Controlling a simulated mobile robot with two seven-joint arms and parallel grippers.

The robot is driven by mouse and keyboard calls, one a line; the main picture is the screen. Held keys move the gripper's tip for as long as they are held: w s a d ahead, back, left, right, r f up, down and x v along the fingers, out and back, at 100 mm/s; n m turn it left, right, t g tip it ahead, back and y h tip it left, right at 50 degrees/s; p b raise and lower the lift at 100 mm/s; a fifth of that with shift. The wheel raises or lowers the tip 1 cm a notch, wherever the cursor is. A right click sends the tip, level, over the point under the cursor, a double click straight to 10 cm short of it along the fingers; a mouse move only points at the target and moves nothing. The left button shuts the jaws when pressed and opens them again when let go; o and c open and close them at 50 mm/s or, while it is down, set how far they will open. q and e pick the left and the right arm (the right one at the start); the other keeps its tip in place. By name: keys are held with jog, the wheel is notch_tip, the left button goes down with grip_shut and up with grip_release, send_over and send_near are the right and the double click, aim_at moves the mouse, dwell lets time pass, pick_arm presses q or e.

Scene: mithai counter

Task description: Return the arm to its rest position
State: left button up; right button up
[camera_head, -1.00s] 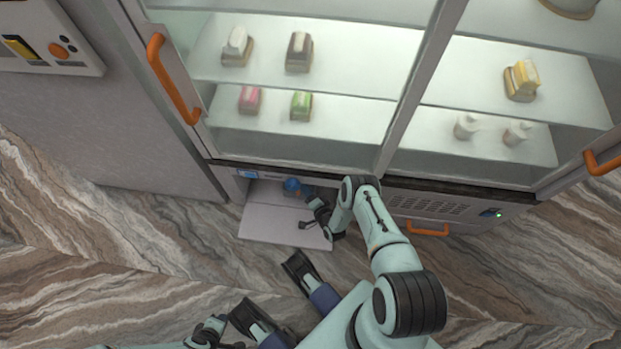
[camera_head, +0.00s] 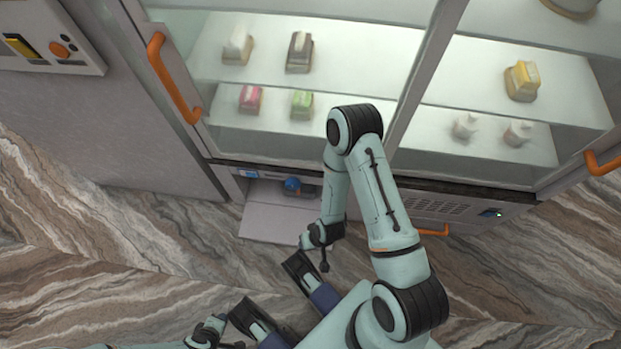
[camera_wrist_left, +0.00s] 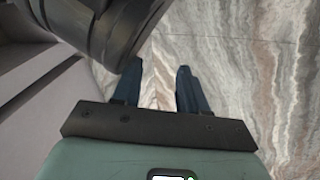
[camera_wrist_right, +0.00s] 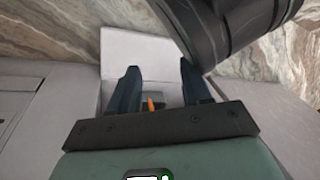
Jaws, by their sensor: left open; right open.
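My right arm (camera_head: 388,205) comes in from the lower right in the head view. Its elbow is raised in front of the display case and its forearm hangs down. My right gripper (camera_head: 316,248) is open and empty, beside the lowered pale panel. In the right wrist view its two fingers (camera_wrist_right: 160,88) are apart, with a small orange part (camera_wrist_right: 151,104) showing between them. My left gripper (camera_head: 208,333) is low at the bottom edge of the head view. In the left wrist view its fingers (camera_wrist_left: 158,88) are apart with only floor between them.
The glass display case (camera_head: 300,165) holds several sweets on shelves. Below it is an open compartment with a blue-topped part (camera_head: 292,185) inside and a pale flap (camera_head: 270,222) lowered in front. Orange handles (camera_head: 172,78) stick out. Marbled floor (camera_head: 120,225) is clear at left.

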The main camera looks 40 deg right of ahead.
jog(key=s+a+r+g+p, duration=0.1)
jog(key=s+a+r+p, duration=0.1)
jog(key=r+p, duration=0.5)
jog(key=s+a+r+g+y+p, duration=0.1)
jog(key=s+r+p, duration=0.1)
jog(key=r+p, duration=0.5)
jog(key=s+a+r+n+g+p, duration=0.1)
jog(key=s+a+r+p, duration=0.1)
jog(key=r+p, duration=0.6)
jog(key=shift+s+a+r+y, duration=0.4)
jog(key=shift+s+r, duration=0.2)
jog(key=shift+r, duration=0.3)
jog(key=shift+s+f, duration=0.1)
jog(key=shift+c, duration=0.5)
pick_arm(q)
jog(key=s+d+r+g, duration=0.1)
jog(key=s+d+r, duration=0.1)
jog(key=r, duration=0.6)
jog(key=s+d+r+g+h, duration=0.1)
jog(key=s+r, duration=0.2)
jog(key=r, duration=0.4)
jog(key=s+d+r+m+g, duration=0.1)
jog(key=s+d+r, duration=0.1)
jog(key=r, duration=0.6)
jog(key=shift+s+d+r+h, duration=0.3)
jog(key=shift+d+h, duration=0.05)
jog(key=shift+h, duration=0.05)
jog(key=shift+s, duration=0.1)
pick_arm(e)
jog(key=shift+s, duration=0.15)
